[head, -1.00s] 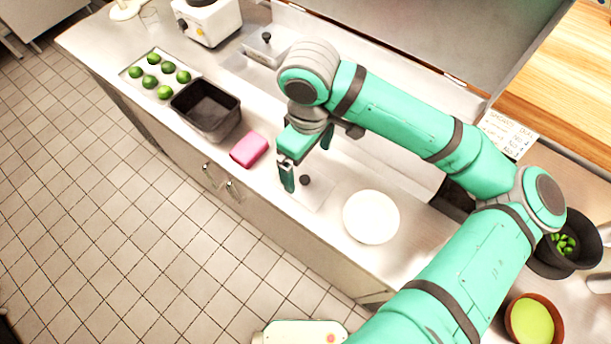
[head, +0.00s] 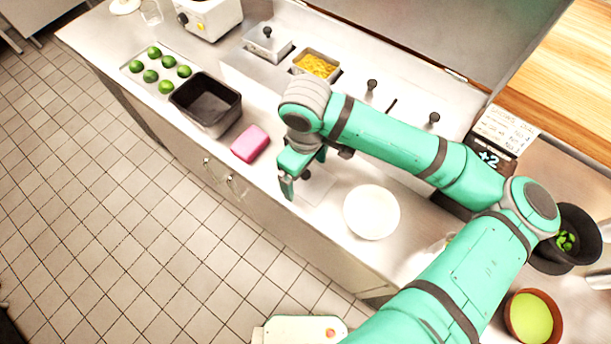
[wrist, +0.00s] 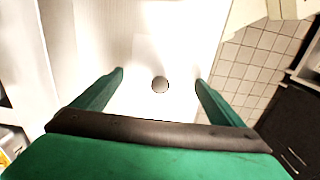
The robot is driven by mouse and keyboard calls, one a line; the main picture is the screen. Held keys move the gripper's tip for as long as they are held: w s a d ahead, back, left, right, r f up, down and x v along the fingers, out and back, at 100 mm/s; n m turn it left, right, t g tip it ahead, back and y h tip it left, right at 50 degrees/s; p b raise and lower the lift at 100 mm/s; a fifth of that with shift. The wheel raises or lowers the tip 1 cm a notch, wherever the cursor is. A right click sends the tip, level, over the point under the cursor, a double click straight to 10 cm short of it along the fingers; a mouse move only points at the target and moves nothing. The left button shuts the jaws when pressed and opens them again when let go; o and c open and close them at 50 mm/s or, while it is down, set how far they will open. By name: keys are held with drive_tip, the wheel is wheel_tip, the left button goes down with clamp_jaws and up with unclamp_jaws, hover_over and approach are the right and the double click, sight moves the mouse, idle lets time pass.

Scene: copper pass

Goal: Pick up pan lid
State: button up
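The pan lid (wrist: 150,105) is a pale flat plate with a round grey knob (wrist: 160,85); in the wrist view it lies between and beyond my fingers. My gripper (wrist: 159,78) is open, with one finger on each side of the knob and clear gaps to both. In the head view my gripper (head: 304,173) is over the lid (head: 319,188), which lies on the counter. I cannot tell how high the fingertips are above the lid.
A pink block (head: 250,143) and a dark empty pan (head: 207,104) are left of my gripper; a white plate (head: 371,212) is close on its right. Behind are a pan of yellow food (head: 316,65) and knobbed lids. Limes (head: 166,87) lie on a tray at far left.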

drive_tip(key=c, duration=0.9)
drive_tip(key=shift+r, duration=0.1)
